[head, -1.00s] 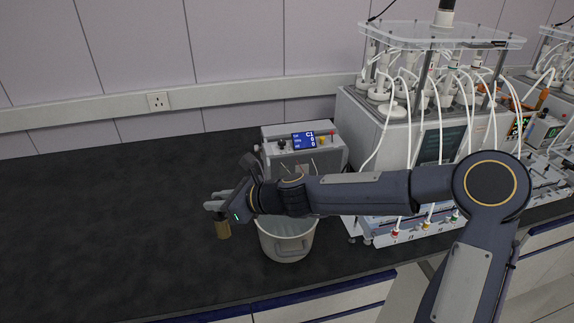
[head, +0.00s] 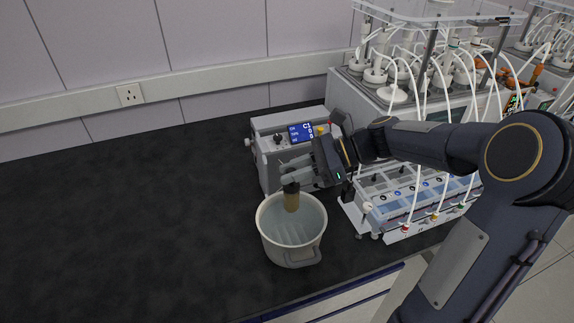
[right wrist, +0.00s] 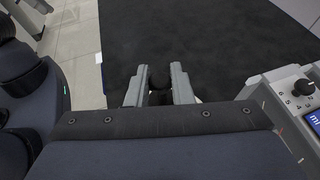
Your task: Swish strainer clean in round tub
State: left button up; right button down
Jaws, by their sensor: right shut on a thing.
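The strainer (head: 291,200) is a small brownish-gold cylinder with a dark top. My right gripper (head: 288,181) is shut on its dark top and holds it upright, with the cylinder hanging down. The dark top (right wrist: 160,78) also shows between the two grey fingers in the right wrist view. The round tub (head: 286,257) is pale grey with a handle at the front, on the black bench. The strainer appears over the tub's opening, against its back inner wall; I cannot tell how deep its lower end is. My left gripper is out of view.
A grey control box (head: 268,140) with a blue display stands just behind the tub. The reactor rig (head: 405,190) with white hoses and bottles stands to the right. The black bench (head: 120,220) is clear on the left, and its front edge is close to the tub.

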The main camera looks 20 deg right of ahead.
aim_at(292, 207)
jog(key=shift+f+b, duration=5.6)
jog(key=shift+f, duration=0.15)
jog(key=shift+s+a+f+b, duration=0.15)
jog(key=shift+f+b, duration=0.5)
jog(key=shift+f, duration=1.25)
notch_tip(292, 207, up, 4)
jog(key=p, duration=0.4)
jog(key=shift+f, duration=0.15)
jog(key=shift+w, duration=0.2)
